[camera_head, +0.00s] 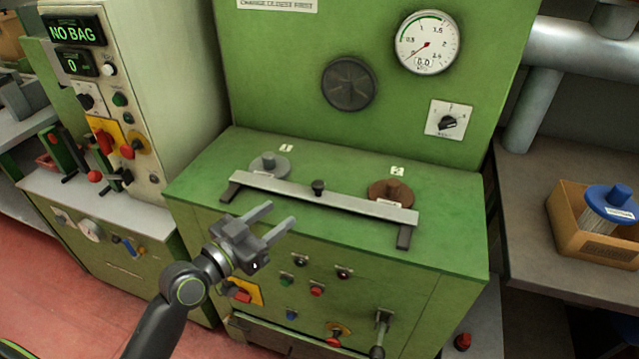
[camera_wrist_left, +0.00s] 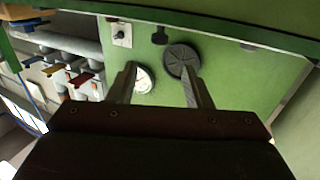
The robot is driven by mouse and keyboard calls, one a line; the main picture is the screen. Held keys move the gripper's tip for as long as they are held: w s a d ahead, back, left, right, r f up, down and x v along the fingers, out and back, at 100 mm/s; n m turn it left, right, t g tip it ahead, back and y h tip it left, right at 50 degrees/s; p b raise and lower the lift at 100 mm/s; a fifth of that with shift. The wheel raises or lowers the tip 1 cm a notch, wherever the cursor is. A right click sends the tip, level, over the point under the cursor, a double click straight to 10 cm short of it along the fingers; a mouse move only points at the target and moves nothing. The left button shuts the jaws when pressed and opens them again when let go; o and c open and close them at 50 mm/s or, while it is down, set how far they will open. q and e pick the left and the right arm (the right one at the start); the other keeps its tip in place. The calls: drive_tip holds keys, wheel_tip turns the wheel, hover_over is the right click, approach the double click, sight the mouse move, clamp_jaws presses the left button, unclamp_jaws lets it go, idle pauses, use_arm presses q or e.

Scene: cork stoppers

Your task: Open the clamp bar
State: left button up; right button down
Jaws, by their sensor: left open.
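The clamp bar (camera_head: 275,188) is a pale flat bar lying across the green machine's top, with a small black knob (camera_head: 318,187) near its middle and dark feet at both ends. It spans in front of a grey disc marked 1 (camera_head: 270,163) and a brown disc marked 2 (camera_head: 391,190). My left gripper (camera_head: 281,213) is open and empty. In the head view it appears just in front of the bar's left half, apart from the knob. In the left wrist view its two fingers (camera_wrist_left: 160,68) point at the machine's upright panel; I cannot make out the bar there.
A pressure gauge (camera_head: 427,42), a black round cover (camera_head: 349,83) and a selector switch (camera_head: 449,119) are on the upright panel. Buttons and a lever (camera_head: 381,328) are on the front. A control cabinet (camera_head: 160,80) stands left; a cardboard box (camera_head: 590,235) sits right.

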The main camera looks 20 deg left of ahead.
sight(314, 188)
use_arm(q)
drive_tip(key=p+x, duration=0.1)
drive_tip(key=x, duration=1.2)
drive_tip(key=shift+w+d, duration=0.15)
clamp_jaws()
